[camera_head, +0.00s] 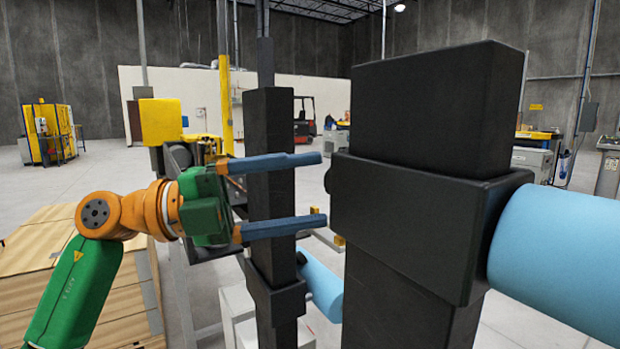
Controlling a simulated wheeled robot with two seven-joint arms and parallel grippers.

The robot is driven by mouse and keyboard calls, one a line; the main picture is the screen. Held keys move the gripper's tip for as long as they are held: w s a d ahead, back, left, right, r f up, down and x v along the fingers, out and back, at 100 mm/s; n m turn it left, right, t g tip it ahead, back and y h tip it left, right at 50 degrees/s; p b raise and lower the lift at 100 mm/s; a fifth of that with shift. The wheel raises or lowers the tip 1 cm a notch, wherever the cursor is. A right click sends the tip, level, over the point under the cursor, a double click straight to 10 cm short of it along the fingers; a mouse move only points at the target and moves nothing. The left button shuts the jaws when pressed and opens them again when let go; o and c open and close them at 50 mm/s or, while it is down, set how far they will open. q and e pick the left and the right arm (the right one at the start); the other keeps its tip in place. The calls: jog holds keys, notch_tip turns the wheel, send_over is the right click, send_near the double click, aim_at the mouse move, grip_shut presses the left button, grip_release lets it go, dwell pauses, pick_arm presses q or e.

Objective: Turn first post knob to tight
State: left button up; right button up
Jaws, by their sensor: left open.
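A large black square post (420,110) stands at the right, close to me, with a black collar (400,225) around it. A small dark knob (329,180) juts from the collar's left side. My left gripper (324,190) reaches in from the left with two blue fingers, one above the other, open and empty. Their tips are level with the knob, one above and one below it in the picture; I cannot tell whether they touch it. A thinner black post (270,120) with its own collar (276,295) stands behind the fingers. My right gripper is out of view.
A thick light blue tube (560,255) extends right from the near collar. Stacked wooden boards (35,250) are at lower left. A grey frame with a yellow box (160,120) stands behind my gripper.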

aim_at(325, 180)
pick_arm(q)
jog(key=shift+a+r+n+y+p, duration=0.15)
jog(key=shift+r+n+y+p, duration=0.15)
jog(key=shift+r+y, duration=0.3)
jog(key=shift+a+r+n+y+p, duration=0.15)
jog(key=shift+r+n+y+p, duration=0.2)
jog(key=shift+r, duration=0.3)
jog(key=shift+a+r+n+y, duration=0.1)
jog(key=shift+a+n+y, duration=0.25)
jog(key=shift+y, duration=0.1)
jog(key=shift+s+d+f, duration=0.1)
jog(key=shift+d+f, duration=0.1)
jog(key=shift+d, duration=0.1)
jog(key=x, duration=0.2)
jog(key=p+x, duration=0.1)
jog(key=x, duration=0.1)
jog(key=p+x, duration=0.1)
jog(key=x, duration=0.1)
jog(key=shift+w+d+f, duration=0.2)
jog(key=shift+w+f, duration=0.05)
jog(key=shift+w, duration=0.1)
jog(key=shift+s+a, duration=0.1)
jog(key=shift+s, duration=0.05)
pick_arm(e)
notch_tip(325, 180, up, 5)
